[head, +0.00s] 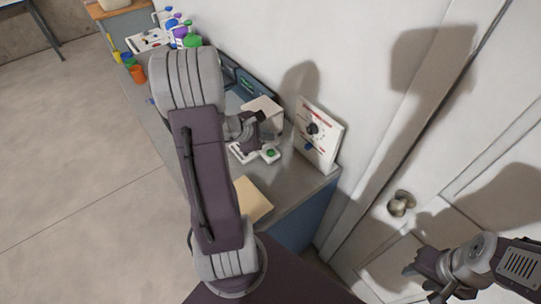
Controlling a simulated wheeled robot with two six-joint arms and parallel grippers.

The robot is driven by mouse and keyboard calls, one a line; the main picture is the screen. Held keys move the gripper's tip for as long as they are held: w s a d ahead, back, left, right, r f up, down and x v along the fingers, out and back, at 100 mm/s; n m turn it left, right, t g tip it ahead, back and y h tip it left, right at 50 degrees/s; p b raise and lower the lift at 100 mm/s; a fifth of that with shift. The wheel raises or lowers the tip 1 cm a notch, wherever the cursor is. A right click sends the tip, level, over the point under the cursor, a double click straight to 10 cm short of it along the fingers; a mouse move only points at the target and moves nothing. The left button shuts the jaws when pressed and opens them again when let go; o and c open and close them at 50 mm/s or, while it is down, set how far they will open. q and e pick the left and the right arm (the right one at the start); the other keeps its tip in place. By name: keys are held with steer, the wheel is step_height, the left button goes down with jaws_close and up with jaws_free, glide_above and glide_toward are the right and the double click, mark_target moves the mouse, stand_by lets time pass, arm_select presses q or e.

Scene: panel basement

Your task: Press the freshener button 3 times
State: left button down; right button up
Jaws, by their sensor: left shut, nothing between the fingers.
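A small white device with a green button (271,153) stands on the grey counter, left of the upright white panel. I cannot tell for sure that it is the freshener. My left gripper (266,143) is shut and empty, close above this device. I cannot tell whether its fingertips touch the button. A pale box (263,110) shows just behind the gripper, partly hidden by it. My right gripper (423,275) is at the lower right in front of the door, away from the counter; its finger gap is unclear.
An upright white panel with a dark knob (313,128) stands near the counter's right end. A tan block (251,201) lies near the front. Coloured bottles (182,32) and cups (137,75) stand at the far end. A door with a round knob (401,203) is at right.

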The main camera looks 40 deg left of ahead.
mark_target(268, 153)
arm_select(q)
step_height(268, 153, down, 4)
steer(key=b, duration=0.3)
steer(key=shift+f, duration=0.2)
steer(key=shift+f+b, duration=0.1)
steer(key=shift+b, duration=0.2)
stand_by(1.3)
steer(key=shift+f+b, duration=0.4)
steer(key=shift+b, duration=0.15)
steer(key=shift+f+b, duration=0.45)
steer(key=shift+b, duration=0.1)
stand_by(0.5)
steer(key=shift+r, duration=0.1)
steer(key=shift+r+p, duration=0.6)
steer(key=shift+r, duration=0.2)
